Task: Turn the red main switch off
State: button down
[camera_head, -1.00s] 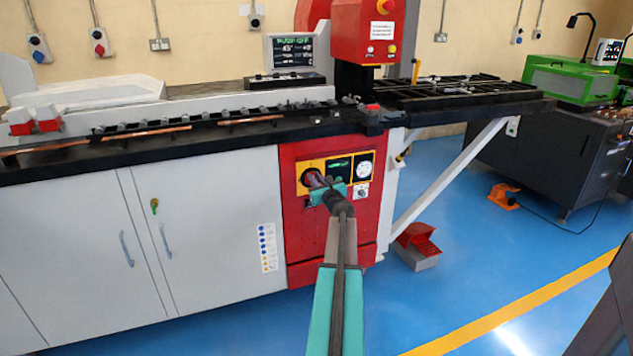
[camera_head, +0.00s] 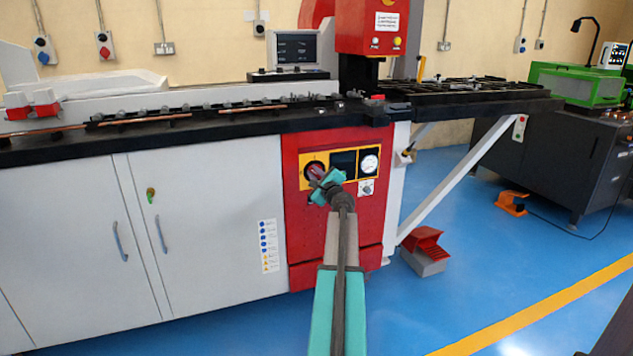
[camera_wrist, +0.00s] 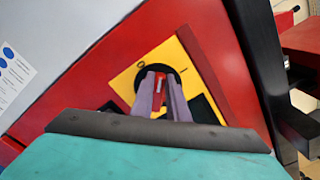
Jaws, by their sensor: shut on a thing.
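The red main switch (camera_wrist: 158,90) sits on a black round base on a yellow plate (camera_wrist: 124,82) of the red cabinet front. In the wrist view, marks that look like 0 and I stand on the plate above the base. My gripper (camera_wrist: 160,82) is shut on the switch's red handle, one finger on each side. In the head view, my gripper (camera_head: 317,175) reaches the switch at the plate's left end and hides most of it. The small display (camera_head: 343,162) beside it is dark. Exactly which mark the handle points to is hard to tell.
A round gauge (camera_head: 370,163) sits right of the display. The monitor (camera_head: 297,47) above the bench shows dim, unreadable content. A red foot pedal (camera_head: 425,245) stands on the floor at right, below a slanted white brace (camera_head: 455,190). Blue floor is open in front.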

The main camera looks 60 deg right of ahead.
jog(key=n+b, duration=0.2)
jog(key=b, duration=0.1)
jog(key=f+n+b, duration=0.1)
jog(key=n+b, duration=0.2)
jog(key=b, duration=0.1)
jog(key=f+n+b, duration=0.1)
jog(key=n+b, duration=0.2)
jog(key=shift+a, duration=0.2)
jog(key=shift+n, duration=0.3)
jog(key=c, duration=1.8)
grip_release()
jog(key=shift+o, duration=0.4)
jog(key=shift+w, duration=0.1)
jog(key=shift+a, duration=0.1)
jog(key=p+v, duration=0.2)
jog(key=v, duration=1.1)
jog(key=shift+s+a+p, duration=0.25)
jog(key=shift+s+p, duration=0.05)
jog(key=shift+p, duration=0.1)
